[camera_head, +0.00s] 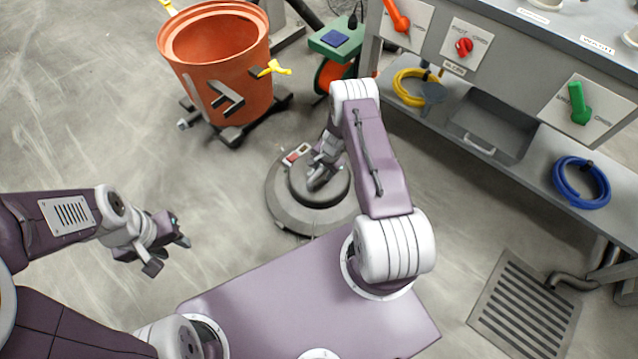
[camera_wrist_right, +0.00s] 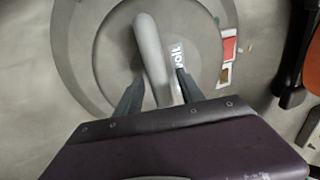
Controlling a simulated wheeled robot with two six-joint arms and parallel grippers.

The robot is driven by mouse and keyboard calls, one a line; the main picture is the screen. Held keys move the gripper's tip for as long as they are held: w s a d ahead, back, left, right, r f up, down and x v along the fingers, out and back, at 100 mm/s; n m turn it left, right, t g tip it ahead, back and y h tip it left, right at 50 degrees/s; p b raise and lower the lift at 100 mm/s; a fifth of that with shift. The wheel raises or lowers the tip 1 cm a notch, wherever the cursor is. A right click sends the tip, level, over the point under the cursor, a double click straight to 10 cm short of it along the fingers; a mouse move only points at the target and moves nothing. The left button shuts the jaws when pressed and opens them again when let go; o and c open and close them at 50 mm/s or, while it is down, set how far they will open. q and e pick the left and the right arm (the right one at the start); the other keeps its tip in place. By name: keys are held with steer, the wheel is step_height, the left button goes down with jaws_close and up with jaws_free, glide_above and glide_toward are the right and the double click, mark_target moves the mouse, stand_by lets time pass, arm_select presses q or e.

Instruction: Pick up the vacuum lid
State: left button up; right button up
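The vacuum lid (camera_head: 285,212) is a round grey disc on the floor, with a raised centre and a red-and-white label (camera_head: 296,154). My right gripper (camera_head: 318,178) is over its centre. In the right wrist view, the lid's pale bar handle (camera_wrist_right: 150,45) runs between the two fingers of the right gripper (camera_wrist_right: 160,80). The fingers are apart, with a gap beside the handle, so it does not look gripped. Whether a finger touches it is unclear. My left gripper (camera_head: 170,256) is open and empty above the floor on the left.
An orange tub (camera_head: 215,85) with yellow clamps stands on a dark wheeled base behind the lid. A green box with an orange reel (camera_head: 330,75) is beside it. A grey bench (camera_head: 520,160) with coloured valve handles and hoses stands right. A floor grate (camera_head: 525,305) lies front right.

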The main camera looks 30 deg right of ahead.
jaws_close()
steer(key=shift+r, duration=0.1)
steer(key=shift+r, duration=0.1)
steer(key=shift+r+p, duration=0.25)
steer(key=shift+p, duration=0.2)
step_height(320, 180, up, 4)
steer(key=p, duration=0.2)
steer(key=shift+f+p, duration=0.1)
steer(key=shift+p, duration=0.2)
steer(key=s+d+r+p, duration=0.1)
steer(key=d+r+p, duration=0.6)
steer(key=d+r, duration=0.3)
steer(key=shift+d, duration=0.85)
steer(key=shift+s, duration=0.1)
